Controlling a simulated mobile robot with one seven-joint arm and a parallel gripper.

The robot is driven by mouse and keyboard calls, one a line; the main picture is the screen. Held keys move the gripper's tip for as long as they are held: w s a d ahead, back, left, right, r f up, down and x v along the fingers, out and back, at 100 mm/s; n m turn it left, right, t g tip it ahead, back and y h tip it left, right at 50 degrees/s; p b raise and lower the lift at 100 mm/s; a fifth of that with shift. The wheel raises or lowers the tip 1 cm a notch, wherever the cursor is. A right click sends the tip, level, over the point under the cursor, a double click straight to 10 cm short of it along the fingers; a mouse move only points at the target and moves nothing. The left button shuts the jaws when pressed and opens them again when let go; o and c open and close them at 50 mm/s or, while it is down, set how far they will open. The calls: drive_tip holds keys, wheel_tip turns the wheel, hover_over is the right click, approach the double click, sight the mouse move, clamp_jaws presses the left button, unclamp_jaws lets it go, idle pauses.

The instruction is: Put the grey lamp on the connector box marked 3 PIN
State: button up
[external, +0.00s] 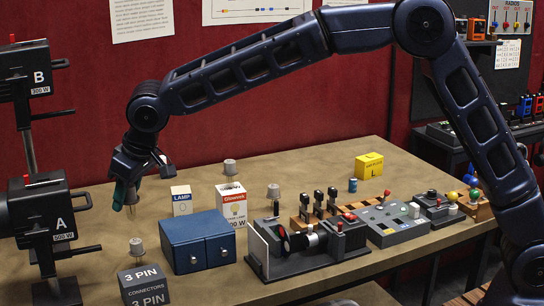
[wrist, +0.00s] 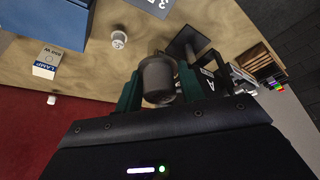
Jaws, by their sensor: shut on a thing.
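My gripper (external: 126,196) is shut on a grey cylindrical lamp, held above the left part of the table. The held grey lamp (wrist: 158,78) shows clearly between the green fingers in the wrist view; in the external view it is small and partly hidden by the fingers. The connector box marked 3 PIN (external: 143,281) is at the front left of the table, below and slightly right of my gripper. Its edge also shows at the top of the wrist view (wrist: 152,6). Another small grey lamp-like piece (external: 137,246) is just behind the box; in the wrist view (wrist: 118,39) it stands apart from it.
A blue case (external: 198,241) is right of the connector box. A white LAMP carton (external: 182,202) and a red-white carton (external: 231,205) stand behind it. Spotlight A (external: 42,212) is close at left of my gripper. A dark bench device (external: 300,251) lies further right.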

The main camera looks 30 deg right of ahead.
wheel_tip(320, 180, down, 14)
drive_tip(key=shift+r, duration=0.2)
idle(0.4)
drive_tip(key=shift+f, duration=0.1)
drive_tip(key=o, duration=1)
drive_tip(key=v, duration=1.2)
